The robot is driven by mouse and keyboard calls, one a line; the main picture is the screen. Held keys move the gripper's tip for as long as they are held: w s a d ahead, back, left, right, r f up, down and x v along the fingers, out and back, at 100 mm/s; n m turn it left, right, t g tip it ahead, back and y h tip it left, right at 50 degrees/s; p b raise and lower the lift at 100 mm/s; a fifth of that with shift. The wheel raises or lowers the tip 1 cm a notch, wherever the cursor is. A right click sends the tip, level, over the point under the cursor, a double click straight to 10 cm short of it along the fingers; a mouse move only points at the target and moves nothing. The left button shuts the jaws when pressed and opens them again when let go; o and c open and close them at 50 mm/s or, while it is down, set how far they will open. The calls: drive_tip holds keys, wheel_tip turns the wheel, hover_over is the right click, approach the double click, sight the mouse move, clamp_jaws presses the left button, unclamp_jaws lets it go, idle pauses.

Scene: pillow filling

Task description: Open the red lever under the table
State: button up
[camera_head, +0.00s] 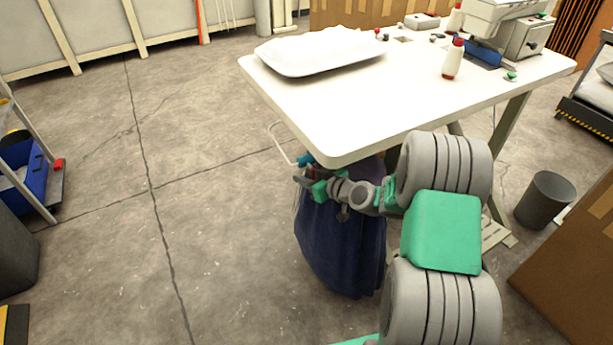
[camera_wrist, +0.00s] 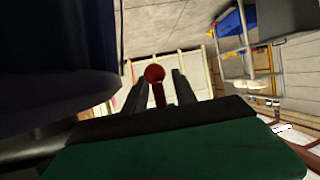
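The red lever shows in the wrist view as a round red knob (camera_wrist: 154,73) on a short red stem. It appears between the two dark fingers of my gripper (camera_wrist: 158,86), with a gap on each side. The fingers stand apart; I cannot tell how deep the knob sits between them. In the head view my gripper (camera_head: 306,184) is just below the near corner of the white table (camera_head: 345,125). A small red spot (camera_head: 311,172) shows beside the gripper under the tabletop; the lever is otherwise mostly hidden there.
A dark blue bag (camera_head: 335,245) hangs under the table, close below my gripper. A blue fitting (camera_head: 305,160) and a bent pale rod (camera_head: 277,135) are at the table edge. A white pillow (camera_head: 315,50) lies on top.

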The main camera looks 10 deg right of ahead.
clamp_jaws()
idle(1.4)
